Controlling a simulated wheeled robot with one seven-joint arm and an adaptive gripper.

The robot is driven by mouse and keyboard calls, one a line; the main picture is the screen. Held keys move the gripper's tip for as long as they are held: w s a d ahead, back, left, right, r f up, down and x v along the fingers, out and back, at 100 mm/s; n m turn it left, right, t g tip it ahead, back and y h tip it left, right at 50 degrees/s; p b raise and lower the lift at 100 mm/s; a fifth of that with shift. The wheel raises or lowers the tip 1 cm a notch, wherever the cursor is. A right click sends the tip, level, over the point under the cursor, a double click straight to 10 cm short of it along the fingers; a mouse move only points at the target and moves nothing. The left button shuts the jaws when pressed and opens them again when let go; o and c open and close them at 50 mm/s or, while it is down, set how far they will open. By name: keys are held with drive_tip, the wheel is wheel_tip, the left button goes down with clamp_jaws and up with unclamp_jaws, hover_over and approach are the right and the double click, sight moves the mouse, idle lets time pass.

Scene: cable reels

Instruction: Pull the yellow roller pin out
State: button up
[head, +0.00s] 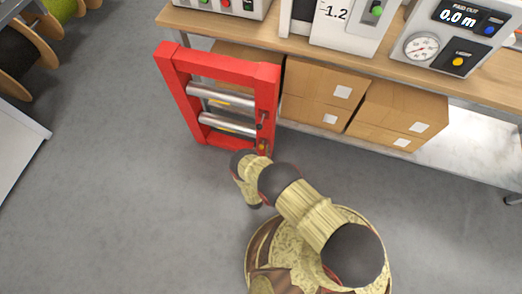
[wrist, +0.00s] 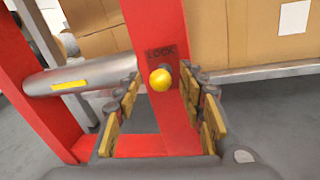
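The yellow roller pin shows as a round yellow knob (wrist: 160,80) on the red post (wrist: 160,30), just below the word LOCK, in the wrist view. My gripper (wrist: 162,95) is open, with one finger on each side of the knob and visible gaps between. Nothing is held. In the head view my arm's end is close to the foot of that post, and the fingers are hard to make out.
Two silver rollers (head: 222,97) span the red frame. Cardboard boxes (head: 318,95) sit under the wooden bench (head: 400,70) behind and to the right. Cable reels (head: 20,50) stand at the upper left. The grey floor (head: 130,210) left of my arm is clear.

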drive_tip(key=shift+w, duration=0.2)
drive_tip(key=shift+d, duration=0.1)
drive_tip(key=shift+c, duration=0.7)
clamp_jaws()
